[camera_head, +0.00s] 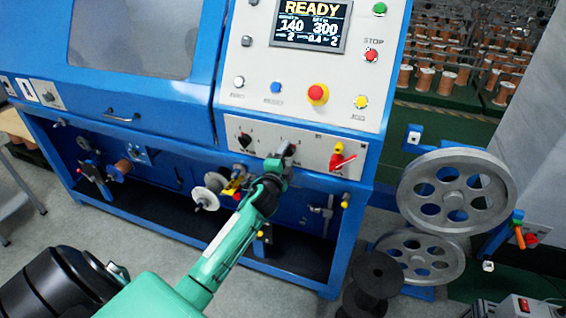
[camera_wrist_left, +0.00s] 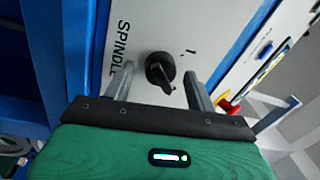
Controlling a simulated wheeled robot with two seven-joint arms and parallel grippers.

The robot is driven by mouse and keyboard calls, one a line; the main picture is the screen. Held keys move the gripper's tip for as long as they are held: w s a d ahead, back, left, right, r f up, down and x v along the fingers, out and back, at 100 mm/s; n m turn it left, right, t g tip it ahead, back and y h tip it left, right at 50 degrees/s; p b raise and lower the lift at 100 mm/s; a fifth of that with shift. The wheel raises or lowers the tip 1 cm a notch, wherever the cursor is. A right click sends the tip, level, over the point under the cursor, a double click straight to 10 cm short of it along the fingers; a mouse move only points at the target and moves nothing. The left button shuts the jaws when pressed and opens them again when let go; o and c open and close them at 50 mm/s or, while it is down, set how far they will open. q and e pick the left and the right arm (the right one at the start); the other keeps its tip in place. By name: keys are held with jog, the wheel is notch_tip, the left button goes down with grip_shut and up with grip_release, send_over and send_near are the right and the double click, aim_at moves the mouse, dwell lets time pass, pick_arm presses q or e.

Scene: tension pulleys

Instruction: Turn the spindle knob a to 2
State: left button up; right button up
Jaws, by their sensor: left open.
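The black knob (camera_wrist_left: 160,70) beside the printed word SPINDLE sits on a pale panel in the left wrist view. Its grip ridge slants toward the lower right of that picture. My left gripper (camera_wrist_left: 158,80) is open, with one finger to each side of the knob. I see gaps between the fingers and the knob, and cannot tell how far the tips reach along it. The scale marks are too small to read. My right gripper is not in view.
Another black knob (camera_head: 244,140) is to the left on the same panel. A red switch handle (camera_head: 341,159) is to the right. The display (camera_head: 311,24) above reads READY. Large grey pulleys (camera_head: 455,190) stand at the right. A white spool (camera_head: 206,194) sits below left.

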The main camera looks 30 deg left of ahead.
pick_arm(q)
jog(key=b+v, duration=0.2)
jog(key=v, duration=1.1)
jog(key=shift+s, duration=0.3)
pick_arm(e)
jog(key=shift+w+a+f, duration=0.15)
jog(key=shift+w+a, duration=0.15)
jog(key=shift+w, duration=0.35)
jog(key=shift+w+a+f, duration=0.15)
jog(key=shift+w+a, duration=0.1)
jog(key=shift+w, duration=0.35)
